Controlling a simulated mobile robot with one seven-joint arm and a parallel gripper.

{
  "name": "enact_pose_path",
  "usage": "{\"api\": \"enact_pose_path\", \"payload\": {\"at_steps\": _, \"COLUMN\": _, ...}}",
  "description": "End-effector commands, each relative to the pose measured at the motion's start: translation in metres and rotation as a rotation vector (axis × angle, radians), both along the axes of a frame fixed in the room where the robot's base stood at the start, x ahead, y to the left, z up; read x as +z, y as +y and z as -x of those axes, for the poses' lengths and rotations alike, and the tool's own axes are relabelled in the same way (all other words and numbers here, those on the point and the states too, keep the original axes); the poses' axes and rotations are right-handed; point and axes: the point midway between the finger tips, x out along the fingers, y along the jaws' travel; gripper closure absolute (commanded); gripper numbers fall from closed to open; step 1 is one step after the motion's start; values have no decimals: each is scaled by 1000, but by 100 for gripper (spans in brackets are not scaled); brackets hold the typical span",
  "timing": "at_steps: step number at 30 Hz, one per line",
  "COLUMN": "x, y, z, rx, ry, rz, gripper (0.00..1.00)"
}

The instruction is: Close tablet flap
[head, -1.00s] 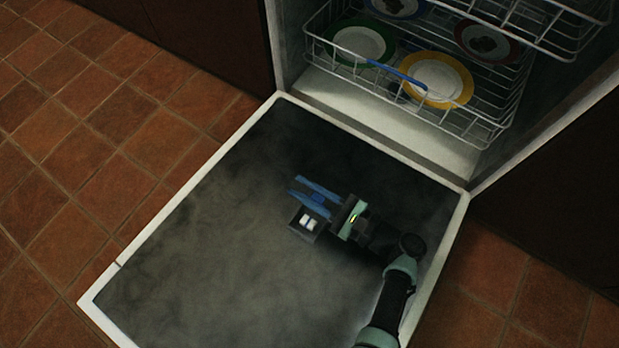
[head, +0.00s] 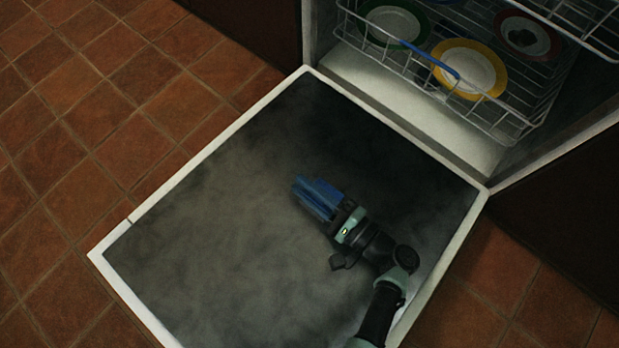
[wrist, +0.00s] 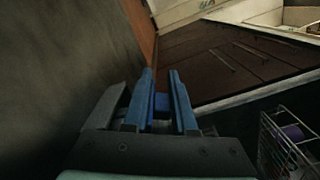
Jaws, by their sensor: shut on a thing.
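My gripper (head: 308,190) is low over the dark inner panel of the open dishwasher door (head: 210,220), a little right of its middle.
The lower rack (head: 440,75) holds a green-rimmed plate (head: 395,25), a yellow-rimmed plate (head: 468,68) and a red-rimmed plate (head: 525,37). The rack also shows in the wrist view (wrist: 285,147). The left half of the door is clear. Tiled floor (head: 100,110) lies left.

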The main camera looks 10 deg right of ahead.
Motion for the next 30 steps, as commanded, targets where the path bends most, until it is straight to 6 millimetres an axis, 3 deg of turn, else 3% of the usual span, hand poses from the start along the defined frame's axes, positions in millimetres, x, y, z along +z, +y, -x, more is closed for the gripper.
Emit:
{"api": "enact_pose_path", "payload": {"at_steps": 10, "x": -6, "y": 1, "z": 2, "rx": -6, "ry": -81, "rz": 102, "gripper": 100}}
{"api": "enact_pose_path", "payload": {"at_steps": 26, "x": -6, "y": 1, "z": 2, "rx": -8, "ry": -94, "rz": 116, "gripper": 100}}
{"api": "enact_pose_path", "payload": {"at_steps": 27, "x": -5, "y": 1, "z": 2, "rx": -8, "ry": -94, "rz": 116, "gripper": 68}}
{"api": "enact_pose_path", "payload": {"at_steps": 30, "x": -6, "y": 1, "z": 2, "rx": -7, "ry": -92, "rz": 115, "gripper": 50}}
